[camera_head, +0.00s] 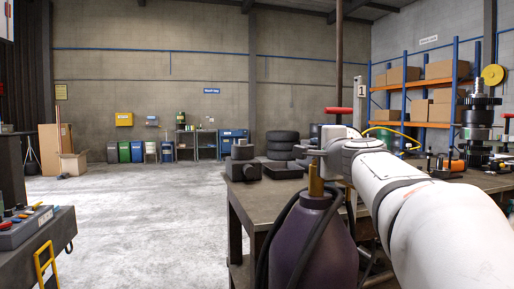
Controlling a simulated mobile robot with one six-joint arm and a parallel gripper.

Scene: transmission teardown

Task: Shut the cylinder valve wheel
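A dark purple gas cylinder (309,236) stands upright in the foreground at the near end of the workbench. A brass valve (316,180) rises from its neck, and dark hoses hang around its shoulders. My white arm reaches in from the lower right. My gripper (312,152) is at the top of the brass valve, seen small and from the side. The valve wheel cannot be made out; the gripper and wrist cover that spot. Whether the fingers touch or grip the wheel does not show.
The workbench (262,208) runs behind the cylinder, with a dark block fixture (241,165) on it. A red T-handle (339,110) stands behind my wrist. The concrete floor (150,215) between is clear.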

